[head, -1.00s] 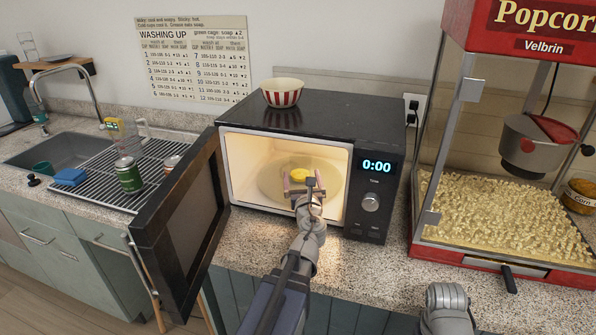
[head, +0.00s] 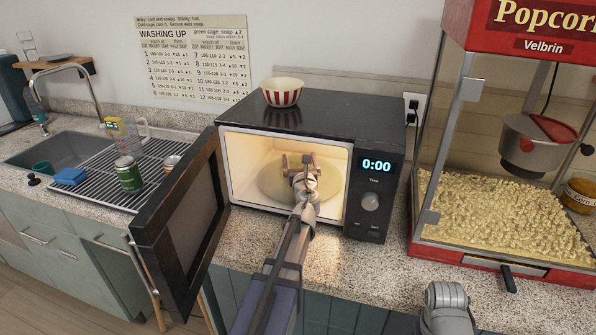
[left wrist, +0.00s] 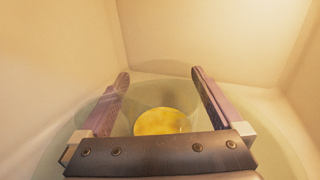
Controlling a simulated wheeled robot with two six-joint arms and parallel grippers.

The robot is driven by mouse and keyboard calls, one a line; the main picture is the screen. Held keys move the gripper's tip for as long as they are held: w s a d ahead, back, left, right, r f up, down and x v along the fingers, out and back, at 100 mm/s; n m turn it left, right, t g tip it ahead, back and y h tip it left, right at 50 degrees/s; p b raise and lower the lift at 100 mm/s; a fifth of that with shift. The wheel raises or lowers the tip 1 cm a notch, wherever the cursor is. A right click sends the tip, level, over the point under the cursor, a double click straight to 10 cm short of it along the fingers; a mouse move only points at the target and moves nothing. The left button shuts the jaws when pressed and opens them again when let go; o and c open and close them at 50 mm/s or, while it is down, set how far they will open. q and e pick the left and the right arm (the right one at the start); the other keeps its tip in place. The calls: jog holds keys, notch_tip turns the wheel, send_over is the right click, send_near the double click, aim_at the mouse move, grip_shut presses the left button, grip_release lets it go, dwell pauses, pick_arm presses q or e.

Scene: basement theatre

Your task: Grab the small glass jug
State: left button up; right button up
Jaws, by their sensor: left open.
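The small glass jug, clear with yellow contents, stands on the glass turntable (head: 270,187) inside the open, lit microwave. In the head view my left gripper (head: 300,160) reaches into the microwave and hides the jug almost wholly. In the left wrist view the jug (left wrist: 162,122) shows beyond the palm, between the two spread fingers of the gripper (left wrist: 160,78). The fingers are open and lie on either side of the jug; I cannot tell whether they touch it. My right gripper is out of view; only part of that arm shows at the lower right.
The microwave door (head: 178,225) stands open at the left. A striped bowl (head: 283,93) sits on the microwave (head: 335,112). A popcorn machine (head: 500,215) stands at the right.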

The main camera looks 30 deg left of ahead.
pick_arm(q)
jog(key=shift+c, duration=0.2)
jog(key=c, duration=1.4)
jog(key=shift+c, duration=0.2)
jog(key=shift+d+r, duration=0.1)
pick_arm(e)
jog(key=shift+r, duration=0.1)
